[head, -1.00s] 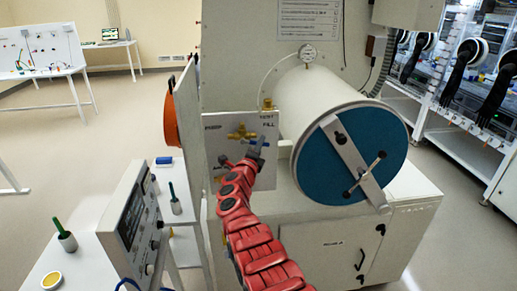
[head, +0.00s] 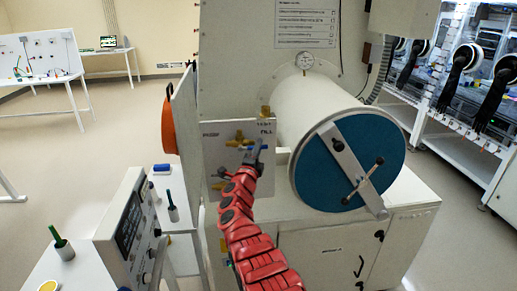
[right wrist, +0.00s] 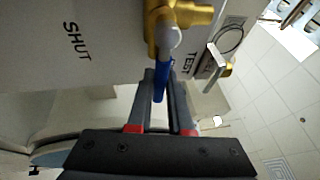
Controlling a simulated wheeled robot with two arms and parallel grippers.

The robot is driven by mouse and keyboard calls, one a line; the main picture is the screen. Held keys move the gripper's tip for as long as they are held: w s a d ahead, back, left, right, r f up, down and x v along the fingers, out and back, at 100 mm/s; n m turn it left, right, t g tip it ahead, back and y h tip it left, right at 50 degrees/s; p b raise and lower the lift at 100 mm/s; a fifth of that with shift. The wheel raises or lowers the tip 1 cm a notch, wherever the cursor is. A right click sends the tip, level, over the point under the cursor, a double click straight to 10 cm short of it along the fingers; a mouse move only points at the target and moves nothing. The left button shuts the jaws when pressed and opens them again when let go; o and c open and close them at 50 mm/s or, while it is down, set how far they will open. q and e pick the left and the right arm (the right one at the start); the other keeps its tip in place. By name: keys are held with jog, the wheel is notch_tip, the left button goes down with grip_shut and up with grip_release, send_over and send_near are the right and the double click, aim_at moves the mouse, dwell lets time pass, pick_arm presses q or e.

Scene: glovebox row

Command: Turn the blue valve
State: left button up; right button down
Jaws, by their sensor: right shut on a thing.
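The blue valve is on a pale panel (head: 214,160) beside the large drum. Its blue handle (right wrist: 160,82) runs down from a brass body (right wrist: 188,16) in the right wrist view. My right gripper (right wrist: 160,98) has its two dark fingers on either side of that handle and is shut on it. In the head view my right gripper (head: 252,157) is at the panel's right side, and its red arm reaches up from below. It hides part of the valve there. My left gripper is not in view.
A white drum with a blue round door (head: 345,165) stands right of the panel. An orange disc (head: 169,124) is on its left side. A grey instrument box (head: 130,220) and a green-handled item (head: 62,243) stand lower left. Brass fittings (head: 240,137) are close to my gripper.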

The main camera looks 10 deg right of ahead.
jog(key=c, duration=1.1)
grip_release()
jog(key=shift+r, duration=0.4)
jog(key=shift+c, duration=0.2)
jog(key=o, duration=0.3)
jog(key=shift+w+f, duration=0.15)
jog(key=shift+f, duration=0.05)
jog(key=shift+f, duration=0.1)
jog(key=p+v, duration=0.6)
jog(key=v, duration=1.1)
jog(key=shift+s, duration=0.2)
